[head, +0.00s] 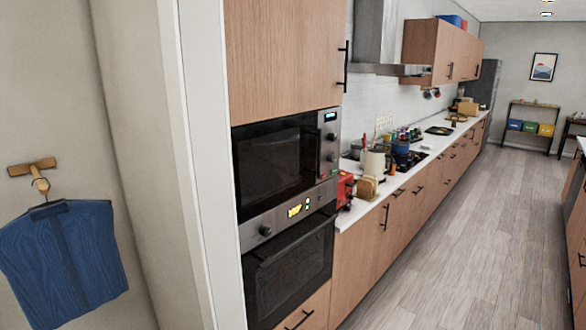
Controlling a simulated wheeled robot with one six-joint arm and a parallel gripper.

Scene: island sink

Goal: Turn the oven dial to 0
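The oven (290,262) is built into a tall wooden cabinet, below a microwave (278,165). Its steel control strip (288,212) has a round dark dial (265,231) at the left and a lit yellow display (294,211) with small buttons beside it. Another knob may be at the strip's right end, too small to tell. The dial's setting cannot be read from here. The oven door is shut. My gripper is not in view.
A white wall edge (212,150) stands just left of the cabinet. A blue garment (62,262) hangs on the left wall. A long cluttered counter (360,205) runs back to the right of the oven. The wooden floor (455,240) along it is clear.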

